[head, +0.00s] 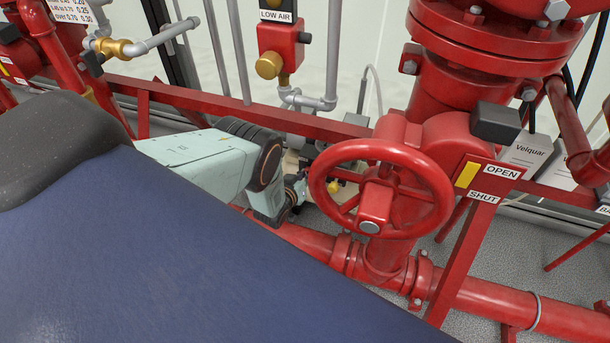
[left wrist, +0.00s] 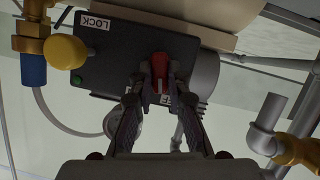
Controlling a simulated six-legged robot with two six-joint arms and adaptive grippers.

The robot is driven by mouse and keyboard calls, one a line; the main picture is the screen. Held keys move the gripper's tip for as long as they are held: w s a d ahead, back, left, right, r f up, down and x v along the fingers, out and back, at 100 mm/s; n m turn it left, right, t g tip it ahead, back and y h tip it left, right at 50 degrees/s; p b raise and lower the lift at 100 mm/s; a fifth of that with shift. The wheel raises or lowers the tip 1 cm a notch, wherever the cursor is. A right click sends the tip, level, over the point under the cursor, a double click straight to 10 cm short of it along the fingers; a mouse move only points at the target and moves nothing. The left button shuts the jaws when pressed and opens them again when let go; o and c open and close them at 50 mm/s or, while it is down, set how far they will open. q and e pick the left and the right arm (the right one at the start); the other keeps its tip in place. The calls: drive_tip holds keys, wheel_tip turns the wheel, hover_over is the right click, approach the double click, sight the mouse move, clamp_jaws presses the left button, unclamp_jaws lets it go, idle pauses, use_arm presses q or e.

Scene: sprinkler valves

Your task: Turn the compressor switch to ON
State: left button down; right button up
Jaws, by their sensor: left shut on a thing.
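The compressor switch is a red knob (left wrist: 160,73) on a dark control box (left wrist: 115,72) in the left wrist view. My left gripper (left wrist: 158,88) is shut on the knob, with a finger on each side of it. In the head view my left arm reaches down behind the red handwheel, and the switch cannot be made out there. My right gripper is in neither view.
A large red handwheel (head: 380,188) stands right of my left arm, close to it. A yellow knob (left wrist: 65,52) and a LOCK label (left wrist: 96,22) are at the box's left. Brass and grey pipework (left wrist: 293,150) is at the lower right. A red rail (head: 235,117) runs behind my arm.

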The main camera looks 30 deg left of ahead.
use_arm(q)
drive_tip(key=m+y, duration=0.2)
drive_tip(key=m, duration=0.2)
drive_tip(key=d+m+y, duration=0.1)
drive_tip(key=m+y, duration=0.2)
drive_tip(key=shift+w+d+f+m, duration=0.1)
drive_tip(key=shift+w+f+m, duration=0.05)
drive_tip(key=shift+m, duration=0.25)
drive_tip(key=shift+y, duration=0.3)
idle(0.4)
drive_tip(key=c, duration=1.3)
unclamp_jaws()
drive_tip(key=shift+g, duration=0.3)
drive_tip(key=v, duration=0.7)
drive_tip(key=shift+s, duration=0.3)
